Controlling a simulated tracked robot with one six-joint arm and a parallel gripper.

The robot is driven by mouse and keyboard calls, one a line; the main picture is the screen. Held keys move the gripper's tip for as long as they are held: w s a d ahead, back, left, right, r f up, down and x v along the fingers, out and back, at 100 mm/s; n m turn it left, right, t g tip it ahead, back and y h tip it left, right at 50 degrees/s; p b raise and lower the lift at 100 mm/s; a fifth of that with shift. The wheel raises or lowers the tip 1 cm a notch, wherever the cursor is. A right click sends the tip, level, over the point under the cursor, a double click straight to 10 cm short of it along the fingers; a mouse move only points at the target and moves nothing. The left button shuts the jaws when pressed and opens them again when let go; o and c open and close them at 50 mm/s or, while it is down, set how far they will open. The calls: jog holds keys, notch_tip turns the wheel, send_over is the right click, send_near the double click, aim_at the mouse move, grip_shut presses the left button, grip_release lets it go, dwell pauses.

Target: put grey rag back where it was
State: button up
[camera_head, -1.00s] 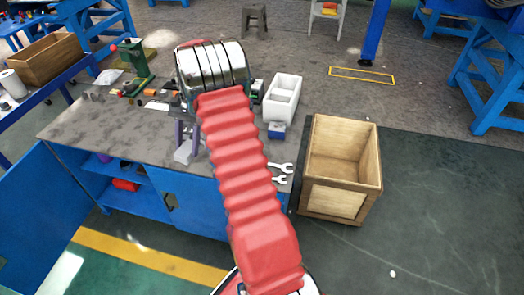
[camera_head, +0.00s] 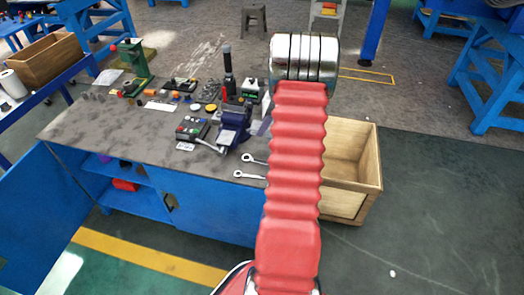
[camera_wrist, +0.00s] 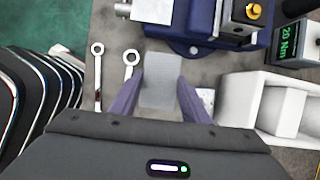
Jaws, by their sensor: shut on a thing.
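The grey rag (camera_wrist: 162,72) is a flat light-grey piece between the two purple fingers of my gripper (camera_wrist: 161,88) in the wrist view. The gripper is shut on it, over the bench top between two spanners and a white tray.
The blue vise (camera_head: 234,122) stands left of my arm. Spanners (camera_head: 250,175) lie at the bench's front right. The white tray (camera_wrist: 250,105) is at right in the wrist view. A wooden crate (camera_head: 349,203) stands on the floor beyond the bench's right end.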

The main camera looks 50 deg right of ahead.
jog(key=shift+f, duration=3.1)
jog(key=shift+f, duration=1.9)
jog(key=shift+f, duration=0.1)
jog(key=o, duration=1.1)
jog(key=v, duration=1.2)
